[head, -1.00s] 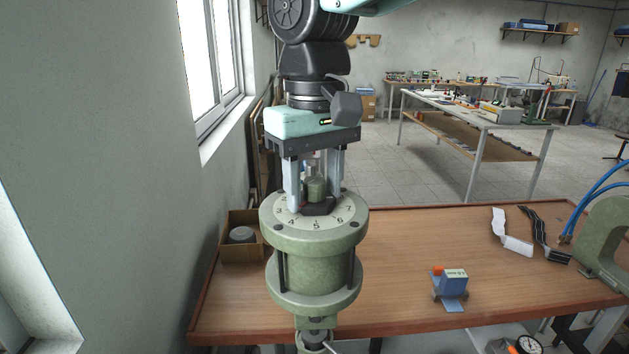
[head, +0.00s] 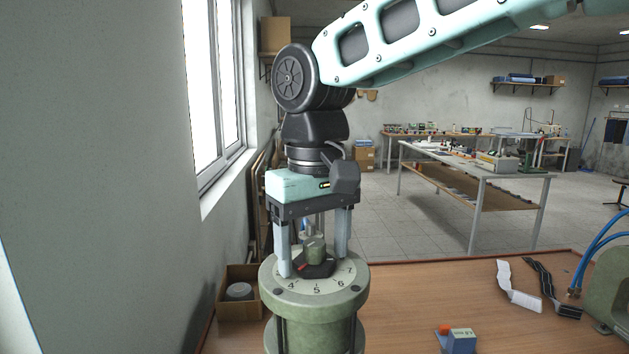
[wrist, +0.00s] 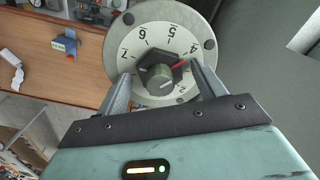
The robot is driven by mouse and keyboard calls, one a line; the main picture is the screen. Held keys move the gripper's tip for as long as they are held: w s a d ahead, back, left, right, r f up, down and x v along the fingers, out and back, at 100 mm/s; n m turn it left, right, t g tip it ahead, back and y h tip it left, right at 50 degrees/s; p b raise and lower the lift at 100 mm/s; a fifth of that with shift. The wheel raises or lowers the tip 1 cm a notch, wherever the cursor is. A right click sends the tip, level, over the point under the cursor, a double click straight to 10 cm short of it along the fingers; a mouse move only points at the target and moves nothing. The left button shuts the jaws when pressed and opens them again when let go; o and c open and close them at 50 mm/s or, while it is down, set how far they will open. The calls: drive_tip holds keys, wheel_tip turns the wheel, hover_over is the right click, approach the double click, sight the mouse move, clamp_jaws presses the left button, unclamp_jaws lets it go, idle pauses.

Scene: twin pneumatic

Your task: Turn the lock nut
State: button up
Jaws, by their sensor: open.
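The lock nut (head: 322,270) is a dark hexagonal piece with a red pointer mark. It lies flat on the numbered dial face of a green cylinder body (head: 315,315). In the wrist view gaps show between the fingers and the nut; whether the tips touch the dial I cannot tell.
A cardboard box (head: 238,308) with a grey round part stands left of the cylinder. A blue block with an orange top (head: 461,341) is to its right on the wooden table (head: 420,290). A green frame (head: 612,290) with blue hoses is at far right. A wall is close at left.

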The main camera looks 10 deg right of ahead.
wheel_tip(320, 180, up, 17)
drive_tip(key=shift+r+b, duration=0.2)
drive_tip(key=shift+b, duration=0.25)
idle(0.3)
drive_tip(key=w+d+f+m+t, duration=0.1)
drive_tip(key=w+d+f, duration=0.2)
drive_tip(key=d+f, duration=0.55)
drive_tip(key=w+d+f+m, duration=0.25)
drive_tip(key=d+f, duration=0.25)
drive_tip(key=f, duration=0.6)
drive_tip(key=s+d+f+m+t, duration=0.2)
drive_tip(key=s+d+f, duration=0.9)
drive_tip(key=d+f, duration=0.45)
drive_tip(key=s+a+f+n+g+b, duration=0.1)
drive_tip(key=s+a+n, duration=0.3)
drive_tip(key=a, duration=0.5)
drive_tip(key=s+a+f+n+g+b, duration=0.1)
drive_tip(key=s+a+n+g+b, duration=0.1)
drive_tip(key=s+a, duration=0.6)
drive_tip(key=shift+s+a+f+n+y+b, duration=0.3)
drive_tip(key=shift+s+a+f+n+b, duration=0.1)
drive_tip(key=shift+a+n+b, duration=0.6)
drive_tip(key=shift+w, duration=0.1)
